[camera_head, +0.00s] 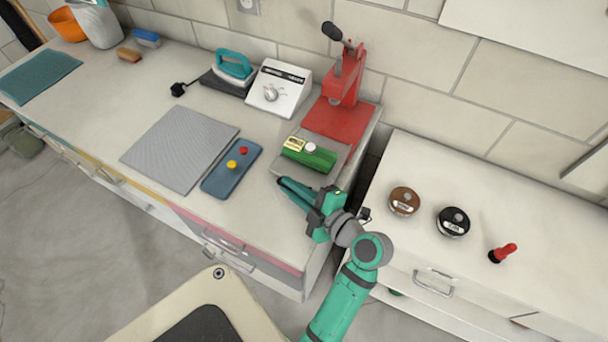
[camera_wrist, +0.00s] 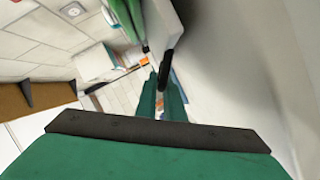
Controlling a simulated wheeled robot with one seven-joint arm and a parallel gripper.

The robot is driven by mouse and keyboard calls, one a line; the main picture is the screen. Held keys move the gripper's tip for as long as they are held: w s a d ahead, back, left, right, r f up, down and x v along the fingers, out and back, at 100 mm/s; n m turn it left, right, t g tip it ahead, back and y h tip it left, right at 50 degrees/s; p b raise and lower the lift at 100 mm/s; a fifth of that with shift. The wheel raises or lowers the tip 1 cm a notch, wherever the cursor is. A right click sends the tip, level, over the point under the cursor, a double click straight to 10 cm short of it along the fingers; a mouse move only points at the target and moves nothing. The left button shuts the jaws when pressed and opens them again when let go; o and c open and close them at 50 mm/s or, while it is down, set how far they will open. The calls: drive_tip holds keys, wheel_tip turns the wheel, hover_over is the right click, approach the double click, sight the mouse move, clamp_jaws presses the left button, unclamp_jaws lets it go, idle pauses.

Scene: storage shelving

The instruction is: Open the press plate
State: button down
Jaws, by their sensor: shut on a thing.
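The red press (camera_head: 343,85) stands at the right end of the counter, with its black-knobbed lever raised. The grey press plate (camera_head: 295,171) lies in front of its red base. A green block with a yellow piece and a white knob (camera_head: 308,154) sits on the plate. My gripper (camera_head: 283,184) is at the plate's front edge, its fingers nearly together. In the wrist view, my fingertips (camera_wrist: 160,80) meet beside a short black part (camera_wrist: 167,68) on the edge of a grey slab. The exact contact is partly hidden by the fingers.
A blue tray (camera_head: 230,168) with a red and a yellow knob and a grey mat (camera_head: 180,148) lie to the left. A white control box (camera_head: 279,88) and a teal iron (camera_head: 234,65) stand behind. Round tins (camera_head: 404,201) and a red-handled stamp (camera_head: 503,253) are on the right counter, across a gap.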

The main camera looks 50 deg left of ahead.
drive_tip(key=shift+s+f, duration=0.1)
drive_tip(key=shift+s, duration=0.35)
drive_tip(key=c, duration=1.9)
unclamp_jaws()
drive_tip(key=shift+s+a, duration=0.15)
drive_tip(key=shift+a, duration=0.1)
drive_tip(key=shift+o, duration=0.2)
drive_tip(key=shift+w+d, duration=0.35)
drive_tip(key=shift+d, duration=0.15)
drive_tip(key=v, duration=0.8)
drive_tip(key=shift+d, duration=0.1)
drive_tip(key=shift+s+d+r, duration=0.1)
drive_tip(key=shift+d+r, duration=0.3)
drive_tip(key=shift+d, duration=0.5)
